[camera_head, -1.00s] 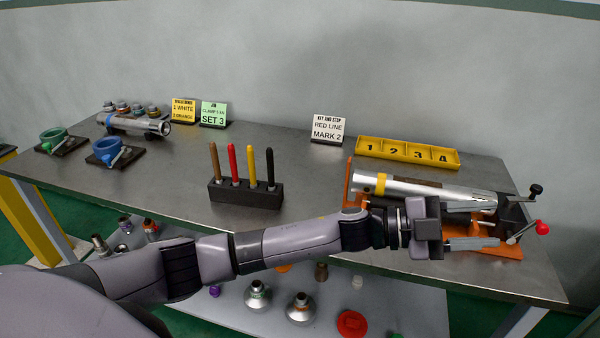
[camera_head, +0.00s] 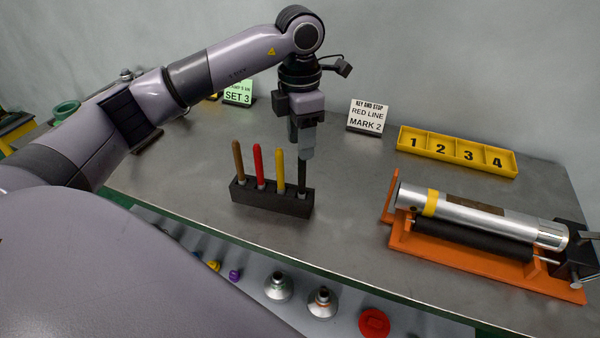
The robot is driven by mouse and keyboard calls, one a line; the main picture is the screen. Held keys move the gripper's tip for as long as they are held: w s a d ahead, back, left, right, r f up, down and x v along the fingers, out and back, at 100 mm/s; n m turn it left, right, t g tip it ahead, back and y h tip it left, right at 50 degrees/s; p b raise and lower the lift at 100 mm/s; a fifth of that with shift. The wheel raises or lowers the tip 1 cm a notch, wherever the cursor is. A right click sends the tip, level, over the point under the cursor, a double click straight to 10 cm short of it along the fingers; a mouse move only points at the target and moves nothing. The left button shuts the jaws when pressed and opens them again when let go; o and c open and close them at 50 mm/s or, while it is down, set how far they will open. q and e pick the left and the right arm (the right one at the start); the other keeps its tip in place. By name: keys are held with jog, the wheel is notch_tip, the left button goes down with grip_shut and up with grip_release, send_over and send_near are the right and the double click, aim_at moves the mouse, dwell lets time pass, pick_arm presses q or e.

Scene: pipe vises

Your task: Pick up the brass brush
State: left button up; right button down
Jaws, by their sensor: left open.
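A black block holder (camera_head: 270,200) stands on the metal table with upright handles in a row: brown (camera_head: 239,160), red (camera_head: 258,165), yellow (camera_head: 280,170) and black (camera_head: 302,176). No bristles show, so I cannot tell by sight which handle is the brass brush. My left gripper (camera_head: 302,150) points down over the right end of the holder, open, with its fingertips at the top of the black handle. The fingers hide the upper end of that handle; I cannot tell whether they touch it. My right gripper is not in view.
An orange vise (camera_head: 410,238) holding a silver pipe (camera_head: 480,218) stands at the right. A yellow numbered tray (camera_head: 457,152) and a white sign (camera_head: 367,116) stand behind. Fittings (camera_head: 322,302) lie on a lower shelf. Table between holder and vise is clear.

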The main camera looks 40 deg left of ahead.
pick_arm(q)
jog(key=shift+f, duration=0.55)
jog(key=p, duration=0.2)
send_over(302, 193)
jog(key=f, duration=0.6)
jog(key=shift+w+a+f, duration=0.25)
jog(key=shift+w+f, duration=0.1)
jog(key=shift+f, duration=0.05)
grip_shut()
